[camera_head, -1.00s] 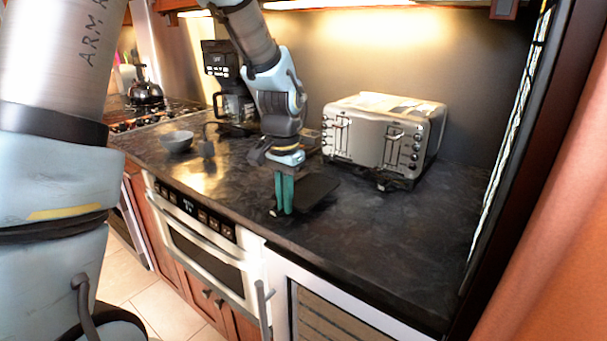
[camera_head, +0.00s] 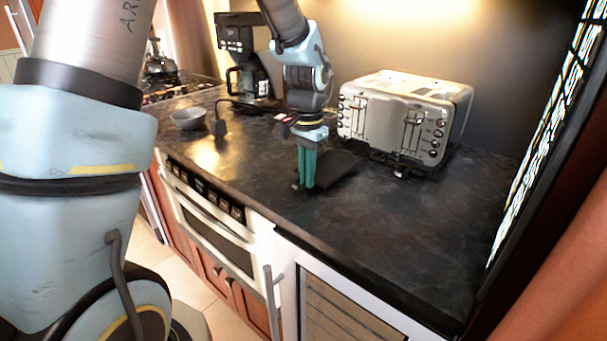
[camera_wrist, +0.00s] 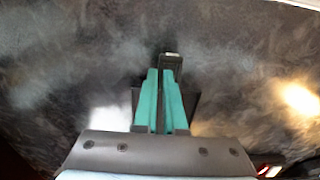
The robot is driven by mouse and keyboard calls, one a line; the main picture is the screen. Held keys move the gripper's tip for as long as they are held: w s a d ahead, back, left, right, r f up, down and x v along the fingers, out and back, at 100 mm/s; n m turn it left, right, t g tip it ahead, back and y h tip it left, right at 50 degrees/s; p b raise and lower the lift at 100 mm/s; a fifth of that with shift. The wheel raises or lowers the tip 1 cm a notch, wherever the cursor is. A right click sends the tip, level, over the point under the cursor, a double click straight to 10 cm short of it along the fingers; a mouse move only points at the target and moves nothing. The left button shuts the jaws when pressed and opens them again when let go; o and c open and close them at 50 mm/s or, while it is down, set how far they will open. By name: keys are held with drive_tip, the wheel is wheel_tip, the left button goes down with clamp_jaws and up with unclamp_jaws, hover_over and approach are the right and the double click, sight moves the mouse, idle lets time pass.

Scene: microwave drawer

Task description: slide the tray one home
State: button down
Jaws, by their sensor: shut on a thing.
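My gripper (camera_head: 306,187) points down at the dark countertop, in front of the toaster's left end. Its teal fingers are close together, shut on a thin dark piece. In the wrist view my gripper (camera_wrist: 161,72) has a dark strip (camera_wrist: 170,62) with a pale tip at its fingertips, and a wider dark flat shape lies behind the fingers. In the head view a black flat piece (camera_head: 338,168) lies to the right of the fingers, toward the toaster. It may be the tray; I cannot tell for certain. The silver toaster (camera_head: 385,120) stands at the back, with levers and knobs on its front.
A grey bowl (camera_head: 188,118) and a black coffee maker (camera_head: 245,60) stand to the left. The countertop (camera_head: 420,230) is clear at the right front. A white microwave drawer (camera_head: 215,240) is below the counter edge. A dark-framed panel bounds the right side.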

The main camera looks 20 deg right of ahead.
sight(336, 166)
drive_tip(key=shift+w+d+f, duration=0.2)
drive_tip(key=shift+w+d, duration=0.1)
drive_tip(key=shift+d, duration=0.35)
drive_tip(key=shift+w+d+p, duration=0.35)
drive_tip(key=shift+w+d, duration=0.1)
drive_tip(key=shift+d, duration=0.3)
drive_tip(key=shift+w+d+p, duration=0.1)
drive_tip(key=shift+d+p, duration=0.1)
drive_tip(key=shift+p, duration=0.15)
idle(0.4)
drive_tip(key=shift+w+d, duration=0.5)
drive_tip(key=shift+d, duration=0.35)
drive_tip(key=shift+d+p, duration=0.1)
drive_tip(key=shift+p, duration=0.2)
drive_tip(key=shift+w+d+p, duration=0.2)
drive_tip(key=shift+w+d, duration=0.15)
drive_tip(key=shift+d, duration=0.25)
drive_tip(key=shift+w+d+p, duration=0.15)
drive_tip(key=shift+w+d, duration=0.2)
drive_tip(key=shift+d, duration=0.2)
drive_tip(key=shift+d, duration=0.1)
drive_tip(key=shift+w+d+p, duration=0.2)
drive_tip(key=shift+w+d, duration=0.15)
drive_tip(key=shift+d, duration=0.2)
drive_tip(key=shift+w+d+p, duration=0.2)
drive_tip(key=shift+w+d, duration=0.1)
drive_tip(key=shift+d, duration=0.25)
drive_tip(key=shift+d, duration=0.15)
